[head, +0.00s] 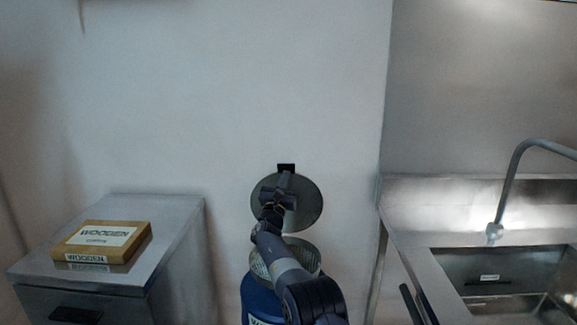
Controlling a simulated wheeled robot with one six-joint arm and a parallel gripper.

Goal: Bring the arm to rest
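My arm reaches forward from the bottom middle of the head view. My gripper (277,208) is at its far end, in front of a round grey disc (311,204) that stands upright near the wall. The disc looks like a raised lid with a small black piece (286,168) at its top. The gripper's fingers are small and dark against the disc, so I cannot tell whether they are open or shut, or whether they touch it. Below is a blue container (259,300) with a round, light, ridged top (304,258), partly hidden by my arm.
A metal cabinet (180,235) stands at the left with a brown box (136,243) labelled WOOGEN on top. At the right is a steel counter (430,215) with a sink (470,262) and a curved faucet (513,170). A plain wall (200,100) closes off the back.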

